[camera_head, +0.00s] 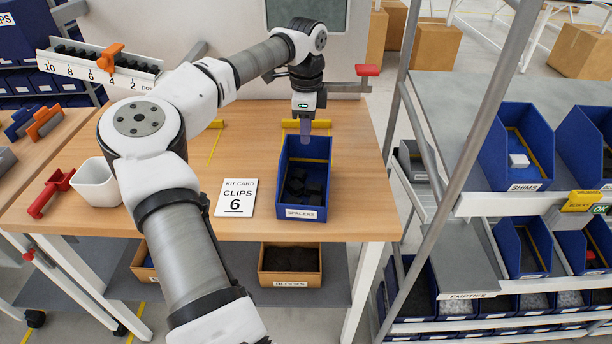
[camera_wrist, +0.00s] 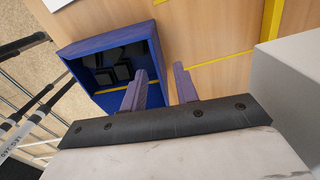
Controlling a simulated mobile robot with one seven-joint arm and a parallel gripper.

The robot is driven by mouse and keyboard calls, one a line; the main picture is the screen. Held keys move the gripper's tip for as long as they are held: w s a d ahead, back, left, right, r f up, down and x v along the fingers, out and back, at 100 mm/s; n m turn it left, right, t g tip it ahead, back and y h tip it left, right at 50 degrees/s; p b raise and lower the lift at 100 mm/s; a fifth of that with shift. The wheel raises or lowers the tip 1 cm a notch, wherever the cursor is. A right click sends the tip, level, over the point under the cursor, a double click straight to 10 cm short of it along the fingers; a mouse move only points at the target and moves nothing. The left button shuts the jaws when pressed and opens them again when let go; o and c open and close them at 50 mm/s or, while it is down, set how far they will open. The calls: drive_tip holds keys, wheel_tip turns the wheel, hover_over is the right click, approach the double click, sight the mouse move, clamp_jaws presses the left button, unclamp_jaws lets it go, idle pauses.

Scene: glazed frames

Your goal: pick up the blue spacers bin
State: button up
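The blue spacers bin (camera_head: 290,203) stands on the wooden table with dark pieces inside and a white label on its front. It also shows in the wrist view (camera_wrist: 100,45). My gripper (camera_head: 305,138) points down at the bin's far wall. In the wrist view my gripper (camera_wrist: 160,78) has its two fingers apart, one over the bin's inside and one over the table beyond the wall. The wall's edge lies between them, with a gap showing. The exact finger depth is hard to tell.
A white cup (camera_head: 96,184) and a red scoop (camera_head: 50,193) are further left. A metal shelf (camera_head: 505,95) with other blue bins stands at the right. The table (camera_head: 345,215) is bare right of the bin.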

sight(309, 146)
drive_tip(key=f, duration=0.1)
drive_tip(key=f+p, duration=0.1)
drive_tip(key=f, duration=0.1)
drive_tip(key=f+p, duration=0.1)
drive_tip(key=shift+s+d+f, duration=0.15)
drive_tip(key=shift+d, duration=0.25)
drive_tip(key=shift+f, duration=0.5)
clamp_jaws()
